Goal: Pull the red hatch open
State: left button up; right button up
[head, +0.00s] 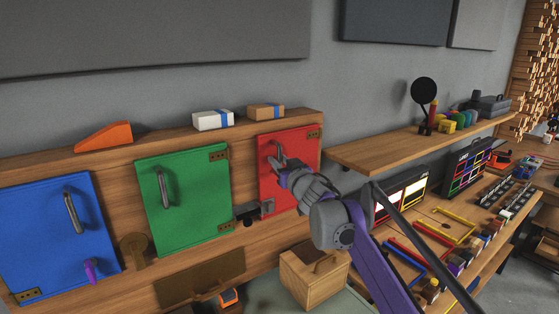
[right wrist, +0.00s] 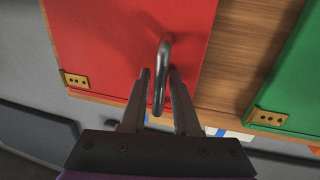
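The red hatch (head: 303,147) is a red panel at the right end of the wooden wall unit in the head view. It looks shut, lying flat against its frame. In the right wrist view, the red hatch (right wrist: 100,40) fills the upper left, with a grey metal bar handle (right wrist: 164,80) standing out from it. My right gripper (head: 281,159) is at the handle. Its fingers (right wrist: 159,72) lie on either side of the bar, with a small gap visible between them and the bar. My left gripper is not in view.
A green hatch (head: 197,190) and a blue hatch (head: 40,235) are to the left, both with bar handles. A wooden box (head: 314,282) stands below. A shelf (head: 400,150) projects at right.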

grip_shut()
dwell(1.4)
